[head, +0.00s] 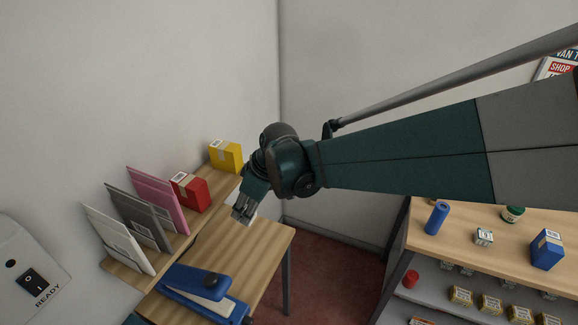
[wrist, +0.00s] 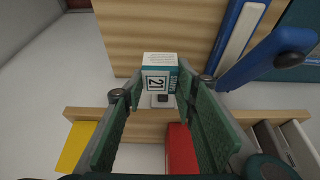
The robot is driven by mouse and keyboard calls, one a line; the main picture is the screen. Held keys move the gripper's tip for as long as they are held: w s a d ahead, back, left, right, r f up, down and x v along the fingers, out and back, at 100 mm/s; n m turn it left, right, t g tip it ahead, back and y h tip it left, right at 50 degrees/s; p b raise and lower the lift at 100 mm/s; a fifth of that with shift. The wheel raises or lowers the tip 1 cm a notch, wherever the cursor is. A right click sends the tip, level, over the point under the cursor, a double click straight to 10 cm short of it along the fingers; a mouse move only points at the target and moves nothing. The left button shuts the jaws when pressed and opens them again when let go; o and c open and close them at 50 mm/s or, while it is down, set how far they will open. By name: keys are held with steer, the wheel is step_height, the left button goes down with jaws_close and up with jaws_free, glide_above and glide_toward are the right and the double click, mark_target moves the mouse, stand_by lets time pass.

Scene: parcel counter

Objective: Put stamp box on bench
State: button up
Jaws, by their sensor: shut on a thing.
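I cannot tell exactly how high the box is above the bench top. The bench also shows in the wrist view (wrist: 112,40).
The raised shelf (head: 130,273) holds a yellow box (head: 226,157), a red box (head: 190,192) and upright envelopes (head: 140,215). A large blue stapler (head: 205,293) lies on the bench front. A stocked shelf unit (head: 410,245) stands right. The bench's right part is clear.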

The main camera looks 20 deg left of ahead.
step_height(320, 180, down, 11)
stand_by(0.4)
steer(key=shift+f, duration=0.2)
glide_toward(249, 255)
steer(key=shift+a+f+b, duration=0.15)
steer(key=shift+a+b, duration=0.25)
steer(key=shift+a, duration=0.35)
steer(key=shift+f, duration=1.85)
steer(key=shift+f+b, duration=0.25)
steer(key=shift+b, duration=0.2)
steer(key=o, duration=0.9)
steer(key=shift+r, duration=0.1)
